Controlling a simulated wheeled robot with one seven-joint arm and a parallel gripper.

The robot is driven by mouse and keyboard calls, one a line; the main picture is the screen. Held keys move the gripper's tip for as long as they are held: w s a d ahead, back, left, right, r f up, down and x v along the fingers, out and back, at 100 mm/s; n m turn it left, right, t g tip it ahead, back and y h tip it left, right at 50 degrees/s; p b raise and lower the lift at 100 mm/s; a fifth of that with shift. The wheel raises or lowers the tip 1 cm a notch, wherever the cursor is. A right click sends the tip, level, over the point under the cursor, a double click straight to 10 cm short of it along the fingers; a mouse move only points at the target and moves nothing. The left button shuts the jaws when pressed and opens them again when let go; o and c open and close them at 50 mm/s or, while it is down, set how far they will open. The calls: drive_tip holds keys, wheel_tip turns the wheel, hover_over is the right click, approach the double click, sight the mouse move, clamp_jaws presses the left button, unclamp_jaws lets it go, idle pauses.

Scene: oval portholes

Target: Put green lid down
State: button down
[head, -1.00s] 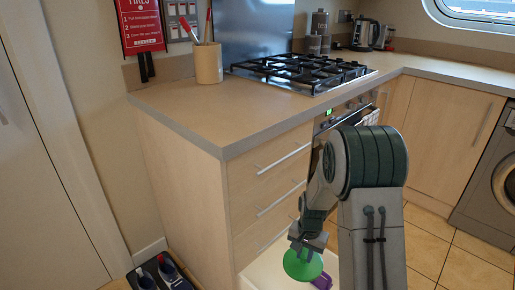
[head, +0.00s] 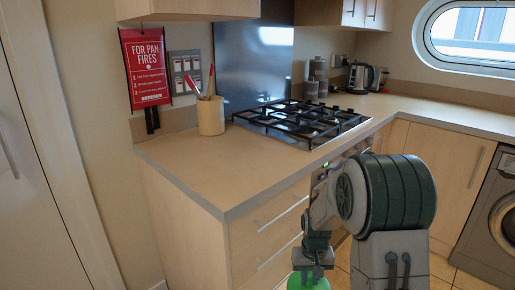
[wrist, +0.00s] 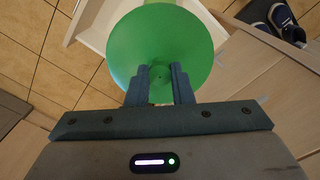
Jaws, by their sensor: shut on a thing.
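The green lid (wrist: 160,45) is a round disc that fills the top middle of the wrist view. My gripper (wrist: 160,88) is shut on it, with a finger on each side of its middle. In the head view the green lid (head: 308,283) shows only in part at the bottom edge, below my gripper (head: 312,262). The lid is held in front of the drawer unit. In the wrist view a pale open drawer (wrist: 95,28) lies below and behind the lid, partly hidden by it.
A clear stretch of countertop (head: 190,165) lies left of the gas hob (head: 300,122). A utensil pot (head: 210,115) stands near the wall. Dark shoes (wrist: 284,22) lie on the floor at the wrist view's top right. Tiled floor (wrist: 40,50) is clear at left.

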wheel_tip(320, 180, up, 11)
drive_tip(key=s+p, duration=0.1)
drive_tip(key=p, duration=1.4)
drive_tip(key=shift+s+p, duration=0.35)
drive_tip(key=shift+p, duration=0.05)
